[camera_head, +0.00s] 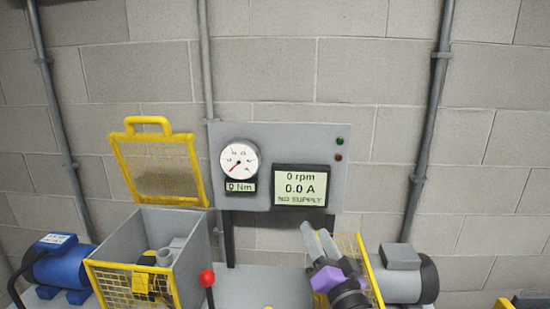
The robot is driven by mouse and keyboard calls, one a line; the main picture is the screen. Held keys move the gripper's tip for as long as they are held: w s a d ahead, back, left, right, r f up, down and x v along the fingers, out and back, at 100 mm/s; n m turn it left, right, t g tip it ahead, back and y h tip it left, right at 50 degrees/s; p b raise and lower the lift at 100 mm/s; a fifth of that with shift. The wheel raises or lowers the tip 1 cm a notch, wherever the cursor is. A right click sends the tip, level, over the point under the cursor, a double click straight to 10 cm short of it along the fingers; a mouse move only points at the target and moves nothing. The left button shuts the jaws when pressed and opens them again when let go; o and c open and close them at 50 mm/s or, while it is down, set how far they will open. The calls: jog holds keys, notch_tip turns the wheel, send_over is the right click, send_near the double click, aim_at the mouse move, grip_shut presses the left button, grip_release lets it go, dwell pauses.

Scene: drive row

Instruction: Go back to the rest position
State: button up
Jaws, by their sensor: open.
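My gripper (316,242) is at the lower centre right of the head view. It has grey fingers and a purple body, and it points up and to the left. It is open and I see nothing between its fingers. It is in front of a yellow mesh guard (352,250) and below the grey instrument panel (262,137). Whether it touches the guard I cannot tell. The rest of my arm runs out of the bottom of the picture.
The panel has a dial gauge (240,159) and a display (300,184) reading 0 rpm, 0.0 A, NO SUPPLY. A grey box (200,263) has its yellow mesh lid (160,165) raised. A red-knobbed lever (207,279), a blue motor (60,266) and a grey motor (402,275) stand nearby.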

jog(key=s+d+f, duration=0.1)
jog(key=s+f, duration=0.1)
jog(key=s, duration=0.1)
jog(key=s+d+f+h, duration=0.1)
jog(key=s+d+f, duration=0.1)
jog(key=s, duration=0.1)
jog(key=s+d+f+n+h, duration=0.1)
jog(key=s+f, duration=0.1)
jog(key=s, duration=0.2)
jog(key=shift+s+d+f, duration=0.1)
jog(key=shift+d+f, duration=0.15)
jog(key=shift+f, duration=0.1)
jog(key=s+d+f+n+g+h, duration=0.1)
jog(key=s+d+f, duration=0.1)
jog(key=s, duration=1.1)
jog(key=s+d+f+n+g+h, duration=0.1)
jog(key=s+d+f+g, duration=0.1)
jog(key=s, duration=1.1)
jog(key=s+d+f+n+g+h, duration=0.1)
jog(key=s+f, duration=0.3)
jog(key=s, duration=0.9)
jog(key=shift+s+d+g, duration=0.4)
jog(key=shift+d+g, duration=0.1)
jog(key=shift+d, duration=0.1)
